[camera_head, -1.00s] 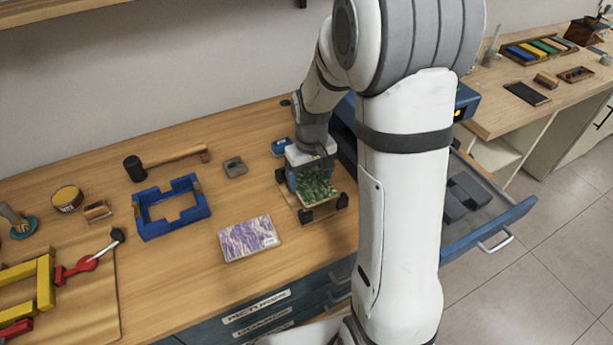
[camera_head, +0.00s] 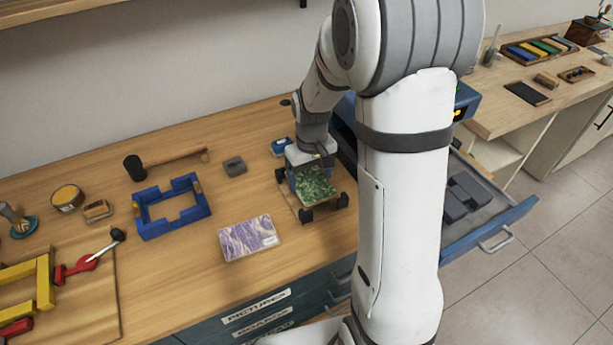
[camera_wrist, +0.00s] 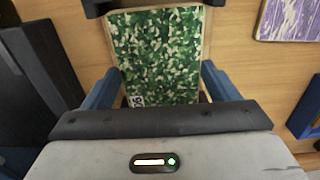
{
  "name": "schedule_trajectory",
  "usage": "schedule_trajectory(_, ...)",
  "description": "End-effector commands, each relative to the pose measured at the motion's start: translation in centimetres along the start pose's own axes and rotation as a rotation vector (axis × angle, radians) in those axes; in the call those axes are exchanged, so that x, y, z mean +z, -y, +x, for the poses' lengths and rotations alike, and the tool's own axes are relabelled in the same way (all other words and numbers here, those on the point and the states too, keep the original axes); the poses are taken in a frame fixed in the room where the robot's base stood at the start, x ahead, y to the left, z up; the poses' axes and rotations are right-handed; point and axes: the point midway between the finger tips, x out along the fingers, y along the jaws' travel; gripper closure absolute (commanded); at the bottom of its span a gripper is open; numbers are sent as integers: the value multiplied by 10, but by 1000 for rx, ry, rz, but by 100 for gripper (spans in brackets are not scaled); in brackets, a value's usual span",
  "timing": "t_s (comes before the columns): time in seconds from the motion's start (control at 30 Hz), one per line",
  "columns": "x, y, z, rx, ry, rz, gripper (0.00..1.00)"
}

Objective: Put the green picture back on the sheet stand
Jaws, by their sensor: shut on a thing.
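The green picture (camera_head: 314,184), a leafy speckled sheet, is at the sheet stand (camera_head: 291,200), a light wooden board with dark corner pieces on the bench. My gripper (camera_head: 310,178) points down over the stand and is shut on the green picture. In the wrist view the picture (camera_wrist: 155,50) lies between my blue fingers (camera_wrist: 160,88), with a small white label at its lower left. Whether the picture touches the stand's board is hard to tell.
A purple picture (camera_head: 249,238) lies flat left of the stand. A blue frame (camera_head: 171,207), a mallet (camera_head: 165,160) and a grey block (camera_head: 234,166) are farther left. An open blue drawer (camera_head: 490,222) is at the right, beyond my arm.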

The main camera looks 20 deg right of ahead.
Motion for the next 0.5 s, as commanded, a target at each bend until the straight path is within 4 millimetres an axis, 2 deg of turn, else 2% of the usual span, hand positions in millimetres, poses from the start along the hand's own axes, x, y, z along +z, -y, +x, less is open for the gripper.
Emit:
schedule_trajectory(0.17, 0, 0, 2, 0, 0, 0, 42)
schedule_trajectory(0.2, 0, 0, 2, 0, 0, 0, 18)
schedule_trajectory(0.4, 0, 0, 2, 0, 0, 0, 2)
schedule_trajectory(0.5, 0, 0, 2, 0, 0, 0, 0)
